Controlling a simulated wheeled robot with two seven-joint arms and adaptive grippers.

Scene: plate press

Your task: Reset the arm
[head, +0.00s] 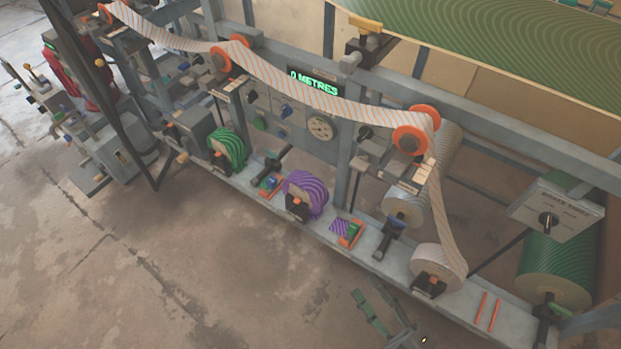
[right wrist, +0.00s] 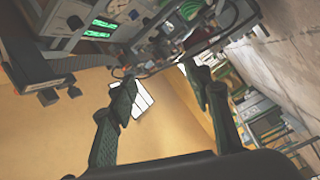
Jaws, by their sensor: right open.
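My right gripper (head: 370,293) is low in the head view, right of centre, over the concrete floor in front of the press. Its green fingers are spread apart with nothing between them. In the right wrist view the same gripper (right wrist: 157,82) is open and empty, with a tan wall and a white panel (right wrist: 143,101) behind the fingers. I do not see my left gripper in the head view.
The long grey press bench (head: 270,200) carries a purple roll (head: 312,190), a green roll (head: 232,146) and a pale roll (head: 438,262). A striped web (head: 300,88) runs above. A large green roll (head: 553,270) stands at right. The floor (head: 150,275) at left front is clear.

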